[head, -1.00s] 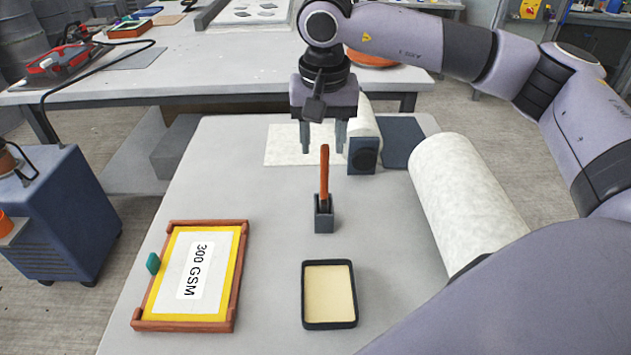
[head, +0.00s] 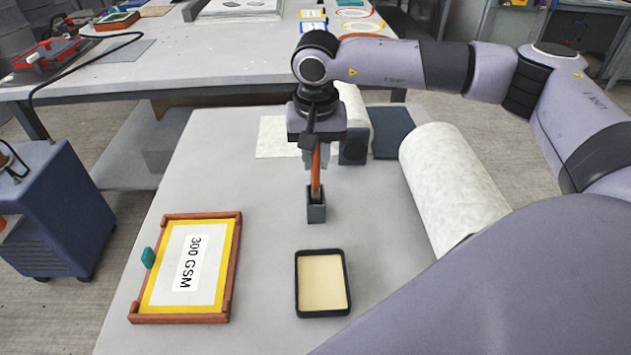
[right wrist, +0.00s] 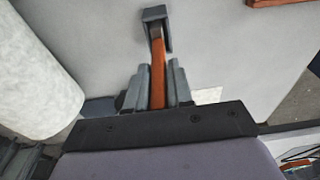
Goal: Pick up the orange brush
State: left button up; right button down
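The orange brush (head: 316,170) stands upright in a small dark grey holder (head: 316,212) on the table. Only its handle shows; its lower end is hidden inside the holder. My right gripper (head: 316,180) points down from above, with a finger on each side of the handle. In the right wrist view the orange handle (right wrist: 159,75) runs between the two fingers (right wrist: 160,88), which sit close against it. The holder (right wrist: 156,20) shows beyond the fingertips.
A wooden frame labelled 300 GSM (head: 235,270) lies at the left, and a dark-rimmed tray (head: 348,285) in front of the holder. A white roll (head: 450,185) lies at the right. A dark block (head: 354,148) stands behind the gripper. The table between frame and holder is bare.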

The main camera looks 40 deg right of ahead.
jog(key=shift+r, duration=0.1)
notch_tip(320, 180, up, 20)
dwell(0.7)
dwell(0.5)
